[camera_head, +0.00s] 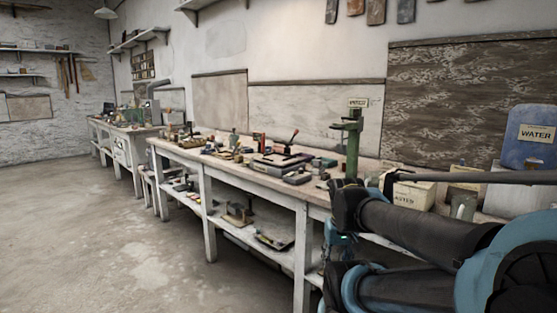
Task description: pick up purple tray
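I cannot pick out a clearly purple tray. A dark, flat, tray-like thing (278,163) lies among tools in the middle of the long workbench (235,166); its colour is too dull to be sure of. My arm is folded across the lower right, in front of the bench's near end, and hides part of it. My gripper's fingers do not show.
Several small tools and blocks crowd the benchtop. A green pillar-like machine (353,145) stands near a box (413,195) and a blue water container (530,137). The lower shelf (228,222) holds several items. The concrete floor (110,235) at left is clear.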

